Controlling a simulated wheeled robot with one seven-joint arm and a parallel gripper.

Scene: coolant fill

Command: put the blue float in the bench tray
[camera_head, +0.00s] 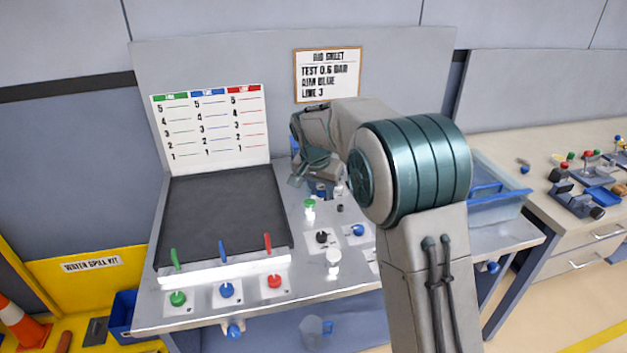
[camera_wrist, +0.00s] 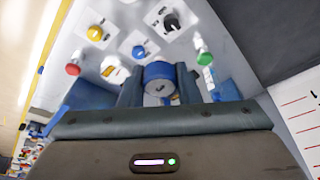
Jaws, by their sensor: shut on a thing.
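The blue float (camera_wrist: 160,76) is a short blue cylinder with a dark mark on its end face. In the wrist view it sits between the two fingers of my gripper (camera_wrist: 159,88), which are shut on it. The bench tray looks to be the translucent blue tray (camera_head: 503,211) at the bench's right end, partly hidden by my arm. My gripper is well left of it.
Green, black and blue knobs and a white-capped fitting (camera_head: 333,262) stand on the bench below my gripper. A dark panel (camera_head: 220,215) with coloured levers lies left, before a scale board (camera_head: 210,125). A wooden bench (camera_head: 560,150) with small parts is right.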

